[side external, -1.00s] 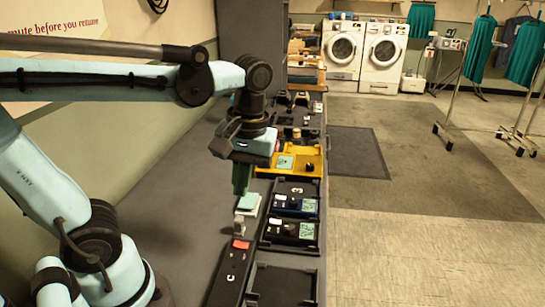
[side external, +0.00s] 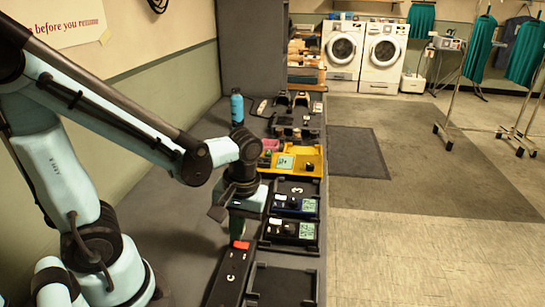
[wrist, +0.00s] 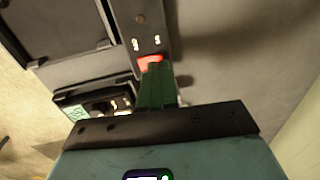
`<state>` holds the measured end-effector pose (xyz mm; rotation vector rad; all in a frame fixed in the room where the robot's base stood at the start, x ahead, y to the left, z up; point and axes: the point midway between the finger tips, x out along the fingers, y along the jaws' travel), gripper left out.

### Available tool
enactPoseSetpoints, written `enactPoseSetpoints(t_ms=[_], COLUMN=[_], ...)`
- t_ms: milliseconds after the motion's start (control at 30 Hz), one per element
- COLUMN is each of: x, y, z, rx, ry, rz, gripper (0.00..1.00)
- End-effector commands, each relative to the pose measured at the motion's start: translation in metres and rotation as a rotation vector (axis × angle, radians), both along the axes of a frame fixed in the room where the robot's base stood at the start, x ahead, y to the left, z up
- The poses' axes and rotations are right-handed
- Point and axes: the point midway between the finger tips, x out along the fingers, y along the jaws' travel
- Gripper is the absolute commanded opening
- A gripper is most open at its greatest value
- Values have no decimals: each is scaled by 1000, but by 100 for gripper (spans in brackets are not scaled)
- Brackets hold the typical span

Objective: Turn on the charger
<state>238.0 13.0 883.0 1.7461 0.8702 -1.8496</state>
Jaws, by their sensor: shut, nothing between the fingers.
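A long black bar (side external: 231,276) with a white mark, apparently the charger, lies on the grey bench. A red switch (side external: 241,245) sits at its far end. The wrist view also shows the red switch (wrist: 150,62) on the black bar (wrist: 143,20). My gripper (side external: 237,236) points down with its green fingers shut and empty. Its tips are right at the switch in both views and cover part of it in the wrist view (wrist: 154,70). I cannot tell whether they touch it or whether the switch is pressed.
Black trays with devices (side external: 292,229) stand close right of the bar, with an empty black tray (side external: 285,285) in front. A yellow tray (side external: 311,160) and a blue bottle (side external: 237,108) stand farther back. The bench left of the bar is clear.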

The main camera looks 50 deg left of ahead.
Motion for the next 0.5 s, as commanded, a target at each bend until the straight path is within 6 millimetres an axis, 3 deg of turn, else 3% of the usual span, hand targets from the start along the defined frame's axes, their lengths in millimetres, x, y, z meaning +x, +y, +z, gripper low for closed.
enactPoseSetpoints(t_ms=[200,500], x=[-1,-2], y=[1,1], z=[-12,-14], rx=[0,0], ry=[0,0], rz=[0,0], gripper=[0,0])
